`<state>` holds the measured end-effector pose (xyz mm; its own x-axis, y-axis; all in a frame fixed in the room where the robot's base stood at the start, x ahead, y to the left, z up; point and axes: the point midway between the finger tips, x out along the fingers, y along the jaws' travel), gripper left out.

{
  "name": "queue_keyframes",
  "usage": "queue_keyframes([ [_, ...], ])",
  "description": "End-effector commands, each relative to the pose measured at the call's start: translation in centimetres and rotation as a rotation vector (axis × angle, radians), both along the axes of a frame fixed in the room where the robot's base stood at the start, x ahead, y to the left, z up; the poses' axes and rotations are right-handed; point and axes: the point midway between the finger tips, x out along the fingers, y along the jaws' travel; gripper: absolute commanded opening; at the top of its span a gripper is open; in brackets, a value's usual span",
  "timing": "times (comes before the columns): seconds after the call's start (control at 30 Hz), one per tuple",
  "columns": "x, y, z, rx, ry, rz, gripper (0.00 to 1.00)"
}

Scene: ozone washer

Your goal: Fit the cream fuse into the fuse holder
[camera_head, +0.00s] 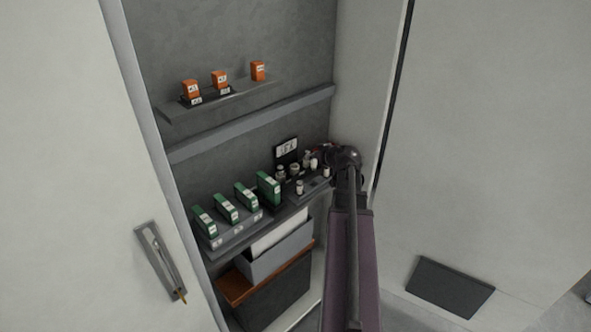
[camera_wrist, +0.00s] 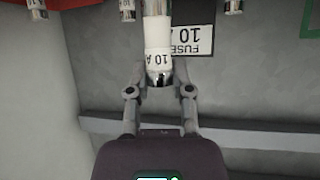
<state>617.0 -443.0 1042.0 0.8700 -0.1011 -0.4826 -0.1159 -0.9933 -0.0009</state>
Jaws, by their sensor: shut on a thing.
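My gripper (camera_wrist: 158,76) is shut on a cream fuse (camera_wrist: 158,36) in the wrist view. In the head view a black plate with a white label (camera_head: 286,149) stands at the back of the lower shelf. My arm's end hides the gripper there, and I cannot clearly make out the fuse holder.
Small fuse-like pieces (camera_head: 300,187) stand on the lower shelf, left of my arm. Green modules (camera_head: 245,196) stand further left in a grey rack. Orange blocks (camera_head: 220,79) sit on the upper shelf. The cabinet's side wall (camera_head: 367,80) is close on the right.

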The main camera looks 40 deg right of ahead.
Motion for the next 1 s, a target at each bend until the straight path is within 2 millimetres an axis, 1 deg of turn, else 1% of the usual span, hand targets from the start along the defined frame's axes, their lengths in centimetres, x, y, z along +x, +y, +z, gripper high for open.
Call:
queue_keyframes([
  [0.03,1.9,-0.1,1.2,0.000,0.001,0.004,0.00],
  [0.1,3.8,0.1,1.9,0.000,-0.001,0.004,0.00],
  [0.2,6.2,0.5,2.8,-0.002,-0.001,0.003,0.00],
  [0.33,8.3,1.0,3.5,-0.001,-0.004,0.003,0.00],
  [0.4,8.8,1.1,3.6,-0.001,-0.005,0.000,0.00],
  [0.5,9.1,1.2,3.7,-0.002,-0.006,0.000,0.00],
  [0.83,9.0,1.2,3.5,-0.001,-0.006,-0.001,0.00],
  [1.0,9.0,1.2,2.8,-0.001,-0.006,-0.001,0.00],
])
